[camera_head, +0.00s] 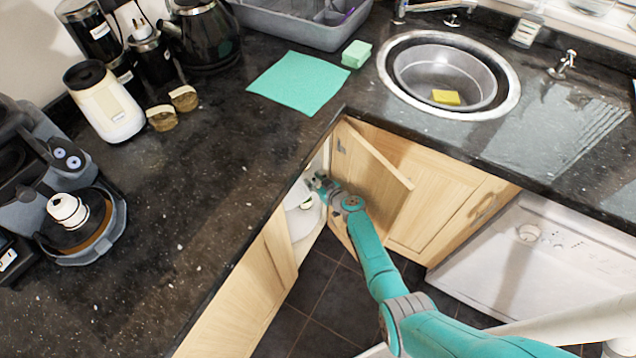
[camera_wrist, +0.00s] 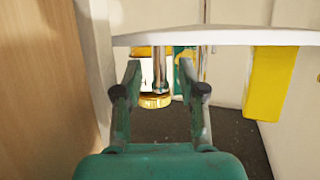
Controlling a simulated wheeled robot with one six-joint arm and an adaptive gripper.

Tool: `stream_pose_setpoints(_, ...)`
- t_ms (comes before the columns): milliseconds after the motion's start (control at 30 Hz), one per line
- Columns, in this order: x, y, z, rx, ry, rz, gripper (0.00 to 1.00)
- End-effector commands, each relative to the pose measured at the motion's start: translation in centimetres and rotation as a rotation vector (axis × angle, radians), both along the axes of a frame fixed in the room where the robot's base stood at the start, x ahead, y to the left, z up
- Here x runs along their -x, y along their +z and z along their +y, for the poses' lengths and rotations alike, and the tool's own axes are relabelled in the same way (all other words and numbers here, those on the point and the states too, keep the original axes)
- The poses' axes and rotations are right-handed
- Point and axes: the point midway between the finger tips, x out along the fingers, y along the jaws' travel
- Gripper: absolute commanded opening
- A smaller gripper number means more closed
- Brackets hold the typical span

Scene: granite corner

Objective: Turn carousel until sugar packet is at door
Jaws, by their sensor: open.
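The white carousel shelf (camera_head: 303,217) shows partly through the open corner cupboard door gap in the head view. In the wrist view its pale edge (camera_wrist: 215,37) crosses the top, with a metal post (camera_wrist: 160,70) beyond my fingers. A plain yellow block-like thing (camera_wrist: 268,82) meets the shelf edge at the right. I cannot tell whether it is the sugar packet; no label is readable. My gripper (camera_head: 318,181) is at the cupboard opening. In the wrist view my gripper (camera_wrist: 161,88) has its two fingers spread, with nothing held between them.
The wooden cupboard door (camera_head: 372,180) stands open to the right of my gripper. A wooden front panel (camera_head: 245,290) lies to the left. The granite worktop (camera_head: 215,200) edge overhangs the opening. In the wrist view, a wooden panel (camera_wrist: 40,80) is close on the left.

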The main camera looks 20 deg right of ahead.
Motion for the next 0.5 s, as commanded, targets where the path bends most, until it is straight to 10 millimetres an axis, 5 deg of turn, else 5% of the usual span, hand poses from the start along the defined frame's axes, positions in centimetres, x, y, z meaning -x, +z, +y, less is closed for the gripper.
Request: stream_pose_setpoints(500,5.9,2.3,-1.3,0.001,-0.002,0.000,0.40)
